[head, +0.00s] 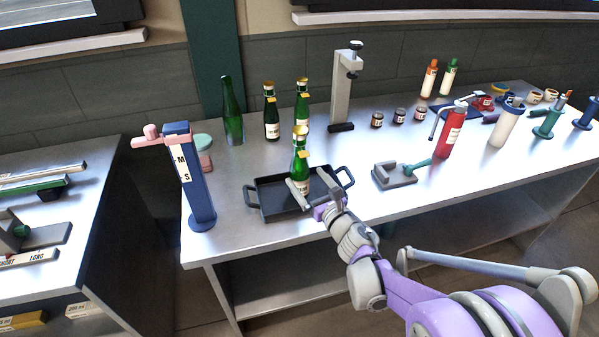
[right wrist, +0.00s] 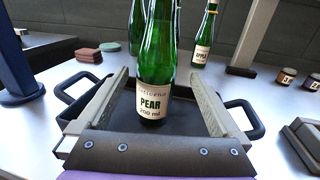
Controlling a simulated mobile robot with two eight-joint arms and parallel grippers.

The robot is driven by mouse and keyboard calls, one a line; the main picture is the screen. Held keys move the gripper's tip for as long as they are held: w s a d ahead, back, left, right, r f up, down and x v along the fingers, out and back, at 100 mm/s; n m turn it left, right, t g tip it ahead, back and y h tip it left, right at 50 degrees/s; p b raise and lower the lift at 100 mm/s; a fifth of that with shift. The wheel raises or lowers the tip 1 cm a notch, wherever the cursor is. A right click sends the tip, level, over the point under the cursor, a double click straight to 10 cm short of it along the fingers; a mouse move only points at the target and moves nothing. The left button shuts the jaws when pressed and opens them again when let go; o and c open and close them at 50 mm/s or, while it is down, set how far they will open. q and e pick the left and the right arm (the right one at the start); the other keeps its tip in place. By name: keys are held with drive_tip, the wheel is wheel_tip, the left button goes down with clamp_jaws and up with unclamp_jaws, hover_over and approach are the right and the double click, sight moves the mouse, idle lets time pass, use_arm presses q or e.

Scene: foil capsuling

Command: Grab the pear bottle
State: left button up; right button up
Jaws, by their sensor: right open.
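The pear bottle (right wrist: 153,75) is green glass with a pale label reading PEAR. It stands upright in a black two-handled tray, and it also shows in the head view (head: 300,158). My right gripper (right wrist: 165,92) is open, with one finger on each side of the bottle. A gap shows between the bottle and each finger in the right wrist view. In the head view my right gripper (head: 316,187) is low at the bottle, partly covering its base. My left gripper does not show.
The black tray (head: 262,187) sits near the table's front edge. Behind it stand a foiled bottle (head: 271,112), another foiled bottle (head: 302,95) and a plain green bottle (head: 232,112). A blue post (head: 194,180) stands left, a grey press (head: 343,90) behind, a grey fixture (head: 394,176) right.

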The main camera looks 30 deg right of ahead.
sight(304, 177)
drive_tip(key=w, duration=0.4)
drive_tip(key=shift+w+a+r, duration=0.15)
drive_tip(key=shift+w+r, duration=0.1)
drive_tip(key=shift+r, duration=0.05)
drive_tip(key=shift+s, duration=0.1)
clamp_jaws()
